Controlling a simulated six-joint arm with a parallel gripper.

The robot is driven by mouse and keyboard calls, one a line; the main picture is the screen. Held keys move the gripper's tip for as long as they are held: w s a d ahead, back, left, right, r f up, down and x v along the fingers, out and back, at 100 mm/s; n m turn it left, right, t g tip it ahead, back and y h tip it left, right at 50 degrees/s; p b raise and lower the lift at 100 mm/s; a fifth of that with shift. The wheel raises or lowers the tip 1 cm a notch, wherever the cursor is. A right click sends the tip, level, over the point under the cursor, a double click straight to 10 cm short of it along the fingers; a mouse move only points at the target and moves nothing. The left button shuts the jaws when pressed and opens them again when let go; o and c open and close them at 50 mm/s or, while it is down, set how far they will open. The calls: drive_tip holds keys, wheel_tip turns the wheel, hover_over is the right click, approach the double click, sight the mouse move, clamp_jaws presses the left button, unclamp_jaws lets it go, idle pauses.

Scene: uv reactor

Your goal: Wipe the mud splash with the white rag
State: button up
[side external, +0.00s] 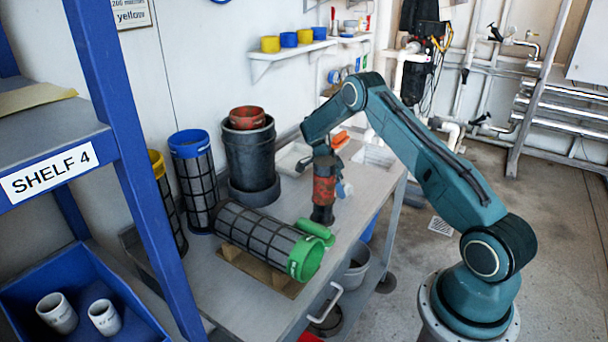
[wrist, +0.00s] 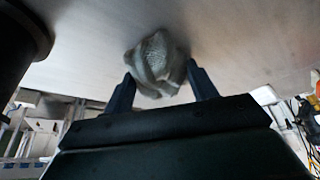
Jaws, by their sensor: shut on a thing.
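My gripper (side external: 322,214) points down at the grey bench top (side external: 345,222), right of the lying mesh cylinder. In the wrist view my gripper (wrist: 160,80) is shut on a bunched, whitish rag (wrist: 155,52), held between its two dark fingers. The rag appears at or very near the bench surface; I cannot tell if it touches. In the side view the rag cannot be made out at the fingertips. I cannot make out a mud splash in either view.
A blue-topped mesh cylinder (side external: 190,180) and a dark bucket (side external: 248,155) stand behind. A green roll (side external: 315,232) is beside the gripper. The bench's right front strip is clear.

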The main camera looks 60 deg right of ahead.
drive_tip(key=shift+w, duration=1.2)
drive_tip(key=shift+w+r, duration=0.1)
drive_tip(key=shift+w, duration=0.1)
drive_tip(key=shift+r, duration=4)
